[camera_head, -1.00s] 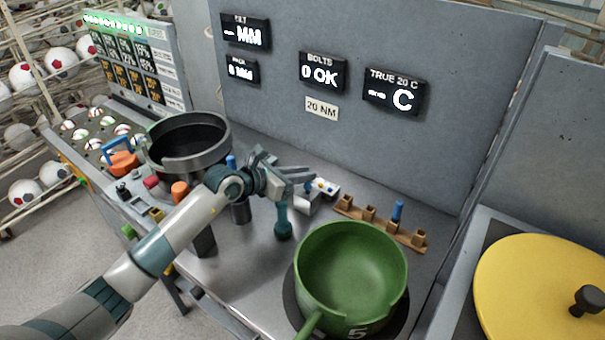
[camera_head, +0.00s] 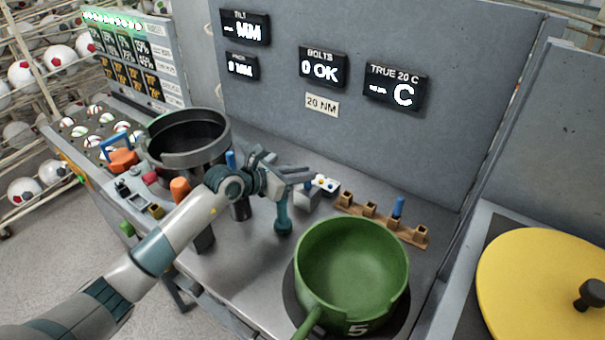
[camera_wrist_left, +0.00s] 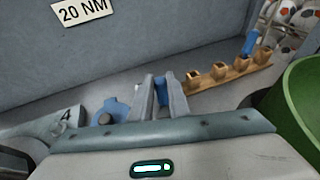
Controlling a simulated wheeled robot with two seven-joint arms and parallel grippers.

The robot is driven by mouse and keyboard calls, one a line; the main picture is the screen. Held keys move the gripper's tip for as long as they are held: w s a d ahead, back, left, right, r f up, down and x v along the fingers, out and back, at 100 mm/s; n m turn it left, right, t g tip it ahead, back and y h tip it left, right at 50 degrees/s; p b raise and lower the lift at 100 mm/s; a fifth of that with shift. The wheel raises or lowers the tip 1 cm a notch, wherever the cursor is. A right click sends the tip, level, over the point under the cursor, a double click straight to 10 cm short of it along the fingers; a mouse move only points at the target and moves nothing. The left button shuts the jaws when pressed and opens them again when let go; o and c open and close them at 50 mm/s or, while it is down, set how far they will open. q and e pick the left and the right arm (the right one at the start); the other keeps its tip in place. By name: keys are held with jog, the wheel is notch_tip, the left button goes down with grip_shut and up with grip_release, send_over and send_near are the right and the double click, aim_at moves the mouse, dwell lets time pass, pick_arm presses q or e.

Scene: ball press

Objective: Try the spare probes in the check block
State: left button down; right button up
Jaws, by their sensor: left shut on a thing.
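My left gripper (camera_head: 304,177) is shut on a small blue piece, seemingly a probe (camera_wrist_left: 162,92), which shows between the fingers in the left wrist view. Its lower end is hidden. The gripper is over the bench beside a small pale block (camera_head: 318,192) with blue and yellow dots, probably the check block; whether they touch I cannot tell. A brown rack (camera_head: 370,212) with several square sockets stands to the right; one blue probe (camera_head: 398,207) stands in it, and the other sockets look empty. My right gripper is out of view.
A green pot (camera_head: 352,262) stands close in front of the rack. A dark round pot (camera_head: 188,140) is at left. The grey panel (camera_head: 440,150) with displays rises behind. A yellow lid (camera_head: 545,285) lies at right.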

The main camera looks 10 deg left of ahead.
pick_arm(q)
jog(key=shift+f, duration=0.15)
jog(key=c, duration=1.6)
grip_release()
jog(key=shift+b+v, duration=1.9)
jog(key=shift+v, duration=4.15)
